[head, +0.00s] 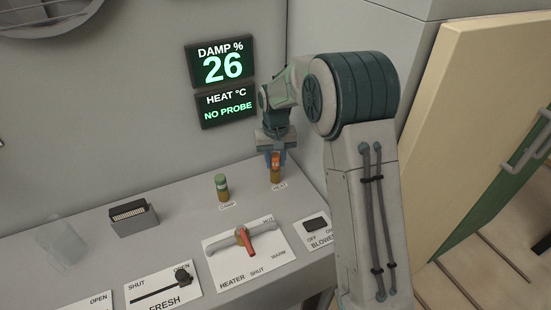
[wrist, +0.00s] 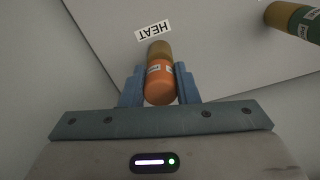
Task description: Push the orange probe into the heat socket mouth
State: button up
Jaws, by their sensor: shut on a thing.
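An orange probe (wrist: 160,84) is between the blue fingers of my gripper (wrist: 160,86) in the wrist view. My gripper is shut on it. The probe also shows in the head view (head: 275,160), upright under my gripper (head: 275,158). Its lower end meets the brass heat socket (head: 276,175) by the HEAT label. In the wrist view the brass socket (wrist: 159,49) lies in line with the probe. How deep the probe sits in the mouth cannot be told. The heat display (head: 226,107) reads NO PROBE.
A green-topped probe stands in the damp socket (head: 223,190) to the left. The console also bears a heater lever (head: 245,240), a blower switch (head: 316,223), a fresh-air slider (head: 162,289), a dark slotted block (head: 133,217) and a clear cup (head: 62,243). The damp display (head: 222,63) reads 26.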

jog(key=shift+f+b, duration=0.5)
jog(key=shift+f, duration=0.3)
jog(key=o, duration=1)
jog(key=shift+o, duration=0.2)
jog(key=shift+r, duration=0.15)
notch_tip(320, 180, up, 14)
jog(key=b, duration=0.1)
jog(key=shift+f, duration=0.2)
